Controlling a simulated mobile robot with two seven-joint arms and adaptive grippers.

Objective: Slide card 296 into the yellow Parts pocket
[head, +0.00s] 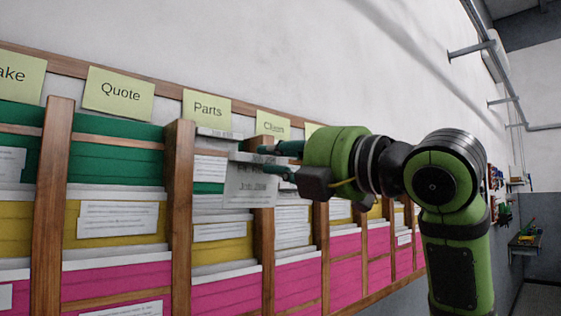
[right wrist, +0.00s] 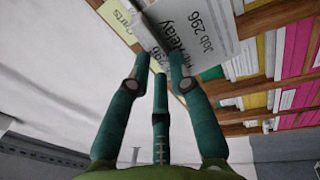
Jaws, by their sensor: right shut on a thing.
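The white card 296 (head: 250,190) is held in my right gripper (head: 267,160), in front of the rack at the right side of the Parts column. It hangs over the green row and partly covers the wooden divider there. In the right wrist view the card (right wrist: 208,38) shows "Relay" and "Job 296", pinched between the tips of the right gripper (right wrist: 160,65). The yellow Parts pocket (head: 222,252) lies below the card, with a white-labelled card in it. The Parts label (head: 207,108) is above that column. My left gripper is in neither view.
Wooden dividers (head: 180,215) stand between the columns. The Quote column (head: 115,220) is to the left, and a partly hidden Client label (head: 272,126) is to the right. Pink pockets (head: 225,292) run below the yellow row. The space in front of the rack's left part is clear.

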